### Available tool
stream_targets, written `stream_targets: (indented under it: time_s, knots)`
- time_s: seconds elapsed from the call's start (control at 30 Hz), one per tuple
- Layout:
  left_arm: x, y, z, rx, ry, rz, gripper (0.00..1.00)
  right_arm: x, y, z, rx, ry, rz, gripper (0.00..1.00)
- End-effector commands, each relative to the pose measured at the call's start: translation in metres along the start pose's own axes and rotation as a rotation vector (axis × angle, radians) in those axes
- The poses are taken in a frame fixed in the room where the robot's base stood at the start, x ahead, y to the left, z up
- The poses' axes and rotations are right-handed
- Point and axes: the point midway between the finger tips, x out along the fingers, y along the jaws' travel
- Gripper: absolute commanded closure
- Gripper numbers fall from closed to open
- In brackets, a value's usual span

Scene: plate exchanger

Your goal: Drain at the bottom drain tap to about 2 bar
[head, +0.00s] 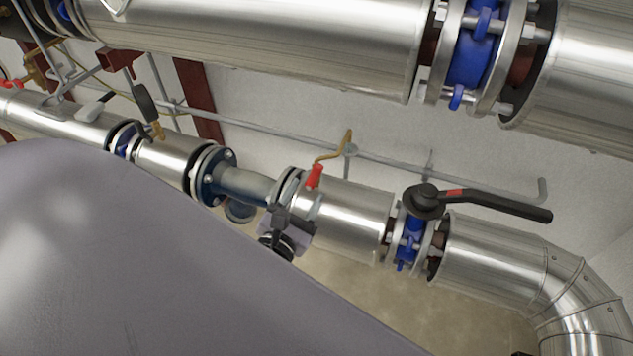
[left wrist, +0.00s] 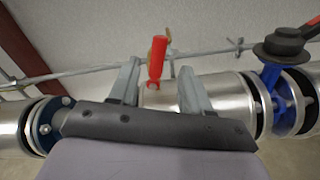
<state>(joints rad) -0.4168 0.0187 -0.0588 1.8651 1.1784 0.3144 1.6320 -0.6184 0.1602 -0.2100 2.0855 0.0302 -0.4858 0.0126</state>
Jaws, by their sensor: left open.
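A small tap with a red handle (head: 315,176) sits on the lower silver pipe, with a bent brass tube (head: 336,149) rising behind it. My left gripper (head: 299,212) is just below the red handle in the head view, partly hidden by my arm. In the left wrist view my left gripper (left wrist: 160,70) is open, its two grey fingers apart. The red handle (left wrist: 156,62) shows between them, nearer the left finger, with no clear contact. A gauge (head: 145,101) is seen nearly edge-on, so no reading shows. My right gripper is not in view.
A blue valve with a black lever (head: 500,203) stands right of the tap. A thick silver pipe (head: 270,35) with a blue valve (head: 472,55) runs above. A thin grey pipe (head: 395,162) crosses the wall behind. My arm covers the lower left.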

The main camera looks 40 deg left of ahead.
Motion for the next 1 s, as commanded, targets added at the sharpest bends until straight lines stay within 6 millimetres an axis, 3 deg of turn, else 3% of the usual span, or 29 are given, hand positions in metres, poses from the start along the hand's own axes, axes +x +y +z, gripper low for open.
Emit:
stream_targets:
  time_s: [0.33, 0.6, 1.0]
  knots:
    - [0.037, 0.002, 0.001, -0.033, -0.001, 0.010, 0.52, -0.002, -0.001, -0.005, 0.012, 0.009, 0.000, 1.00]
    - [0.066, 0.002, 0.000, -0.030, 0.001, 0.009, 0.52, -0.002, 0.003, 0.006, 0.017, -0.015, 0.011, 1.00]
    - [0.072, 0.002, -0.001, -0.029, 0.002, 0.008, 0.52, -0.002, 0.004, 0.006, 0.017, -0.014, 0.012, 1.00]
